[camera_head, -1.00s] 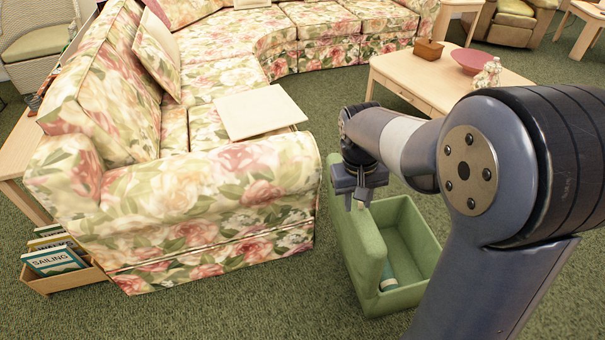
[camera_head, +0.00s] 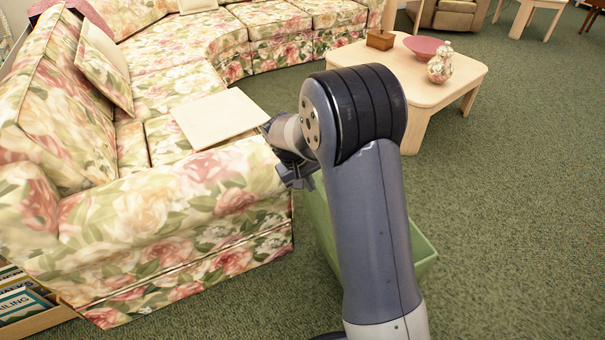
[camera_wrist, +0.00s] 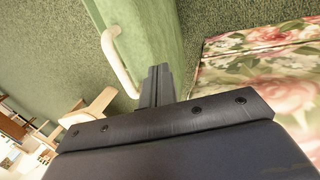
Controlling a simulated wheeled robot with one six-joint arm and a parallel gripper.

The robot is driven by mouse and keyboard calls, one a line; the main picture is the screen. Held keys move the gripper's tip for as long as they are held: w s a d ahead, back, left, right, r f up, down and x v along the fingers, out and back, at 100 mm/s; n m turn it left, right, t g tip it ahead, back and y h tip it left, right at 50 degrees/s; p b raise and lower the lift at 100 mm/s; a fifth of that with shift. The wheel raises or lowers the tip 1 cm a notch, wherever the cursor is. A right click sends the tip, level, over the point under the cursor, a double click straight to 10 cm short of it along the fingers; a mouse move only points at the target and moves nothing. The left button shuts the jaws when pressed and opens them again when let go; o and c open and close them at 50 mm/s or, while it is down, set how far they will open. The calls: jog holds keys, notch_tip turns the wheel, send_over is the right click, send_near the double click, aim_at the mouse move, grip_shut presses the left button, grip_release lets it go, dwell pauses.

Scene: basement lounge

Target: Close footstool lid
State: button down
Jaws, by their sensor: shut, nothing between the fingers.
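The green footstool (camera_head: 425,256) stands on the carpet beside the sofa arm, mostly hidden behind my arm. Its lid (camera_head: 317,212) shows as a green strip left of my arm, on the sofa side. How far it stands open cannot be told from the head view. In the wrist view the green lid (camera_wrist: 155,35) runs up from my fingers, with a cream bar handle (camera_wrist: 122,62) on its left. My gripper (camera_head: 303,184) is shut and empty near the lid's top, between sofa and footstool. Its fingertips (camera_wrist: 157,72) overlap the lid; contact is unclear.
The floral sofa (camera_head: 235,215) stands close on the left, with a pale board (camera_head: 220,117) on it. A wooden coffee table (camera_head: 455,92) with a pink bowl and jar stands behind. Books in a crate (camera_head: 38,312) sit at lower left. Carpet at right is clear.

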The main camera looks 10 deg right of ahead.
jog(key=shift+w+d+f, duration=0.1)
jog(key=shift+w+d, duration=0.15)
jog(key=shift+d, duration=0.7)
jog(key=shift+w+d, duration=0.25)
jog(key=shift+d, duration=0.7)
